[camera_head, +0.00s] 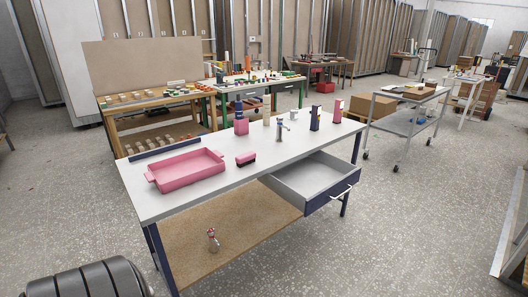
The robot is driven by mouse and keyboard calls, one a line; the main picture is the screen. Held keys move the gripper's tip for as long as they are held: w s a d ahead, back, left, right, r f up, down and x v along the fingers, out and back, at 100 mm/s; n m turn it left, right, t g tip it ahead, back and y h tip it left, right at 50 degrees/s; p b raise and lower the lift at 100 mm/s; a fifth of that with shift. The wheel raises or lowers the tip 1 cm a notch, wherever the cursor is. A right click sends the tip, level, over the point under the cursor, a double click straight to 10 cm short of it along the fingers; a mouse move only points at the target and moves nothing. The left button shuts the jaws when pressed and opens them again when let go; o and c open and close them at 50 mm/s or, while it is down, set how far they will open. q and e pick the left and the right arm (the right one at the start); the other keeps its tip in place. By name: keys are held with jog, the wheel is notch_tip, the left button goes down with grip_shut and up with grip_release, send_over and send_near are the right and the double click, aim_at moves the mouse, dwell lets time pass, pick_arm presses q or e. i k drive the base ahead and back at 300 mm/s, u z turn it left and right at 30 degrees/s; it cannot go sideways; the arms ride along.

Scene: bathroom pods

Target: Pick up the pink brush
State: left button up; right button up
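A small pink brush (246,157) with a dark lower part lies on the white tabletop (205,207), just right of the pink tray. It appears to rest flat and free, with clear surface around it. Neither of my grippers is in view.
The pink tray (187,171) stands left of the brush. The table's drawer (314,177) is pulled open at front right. A small bottle (213,241) stands on the lower shelf.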

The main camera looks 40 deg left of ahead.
aim_at(242, 161)
jog(key=i, duration=3.7)
jog(key=u, duration=2.75)
